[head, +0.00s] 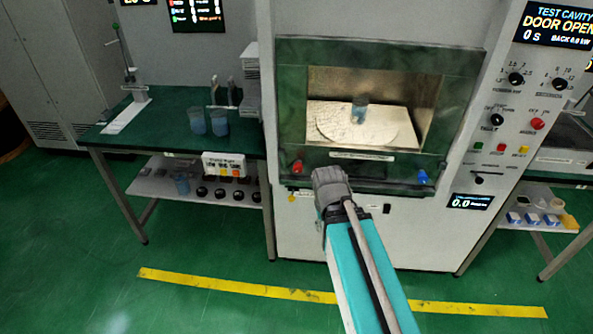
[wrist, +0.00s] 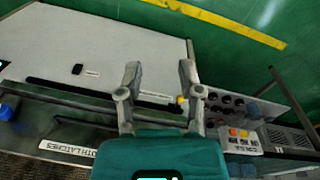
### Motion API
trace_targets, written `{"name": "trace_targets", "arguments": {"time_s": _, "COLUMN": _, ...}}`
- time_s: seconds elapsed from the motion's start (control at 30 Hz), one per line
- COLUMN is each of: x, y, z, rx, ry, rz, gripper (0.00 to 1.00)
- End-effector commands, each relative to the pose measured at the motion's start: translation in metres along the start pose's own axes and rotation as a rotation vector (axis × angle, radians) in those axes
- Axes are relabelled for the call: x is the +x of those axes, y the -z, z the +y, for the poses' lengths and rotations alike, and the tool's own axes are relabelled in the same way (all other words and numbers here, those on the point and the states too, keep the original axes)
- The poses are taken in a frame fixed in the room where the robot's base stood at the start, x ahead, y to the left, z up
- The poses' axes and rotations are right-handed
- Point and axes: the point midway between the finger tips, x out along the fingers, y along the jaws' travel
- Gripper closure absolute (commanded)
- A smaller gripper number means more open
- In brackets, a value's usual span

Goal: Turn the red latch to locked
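The red latch (head: 297,167) is a small red knob at the lower left of the test cavity's door frame (head: 380,52). A blue latch (head: 423,177) sits at the lower right. My gripper (head: 328,178) is just right of the red latch in the head view, apart from it in the picture. In the wrist view my gripper (wrist: 160,68) has its two fingers apart with nothing between them. The blue latch (wrist: 8,112) shows at the left edge there; I cannot see the red latch there. The display (head: 558,25) reads DOOR OPEN.
A beaker (head: 360,108) stands on the round plate inside the cavity. A green-topped bench (head: 165,135) with two beakers is at the left. A yellow knob (wrist: 182,100) is near the right finger in the wrist view. The floor in front is clear.

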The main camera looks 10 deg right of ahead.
Motion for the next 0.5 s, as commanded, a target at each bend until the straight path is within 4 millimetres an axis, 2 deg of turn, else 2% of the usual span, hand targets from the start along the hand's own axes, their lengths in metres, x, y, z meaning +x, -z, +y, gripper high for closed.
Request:
{"name": "trace_targets", "arguments": {"time_s": 0.03, "x": 0.011, "y": 0.004, "z": 0.003, "rx": -0.025, "ry": -0.030, "rz": 0.019, "gripper": 0.33}}
{"name": "trace_targets", "arguments": {"time_s": 0.13, "x": 0.024, "y": 0.016, "z": 0.011, "rx": -0.098, "ry": -0.113, "rz": 0.068, "gripper": 0.15}}
{"name": "trace_targets", "arguments": {"time_s": 0.17, "x": 0.028, "y": 0.021, "z": 0.014, "rx": -0.125, "ry": -0.142, "rz": 0.084, "gripper": 0.12}}
{"name": "trace_targets", "arguments": {"time_s": 0.3, "x": 0.045, "y": 0.044, "z": 0.027, "rx": -0.276, "ry": -0.305, "rz": 0.164, "gripper": 0.12}}
{"name": "trace_targets", "arguments": {"time_s": 0.5, "x": 0.058, "y": 0.079, "z": 0.041, "rx": -0.526, "ry": -0.563, "rz": 0.256, "gripper": 0.12}}
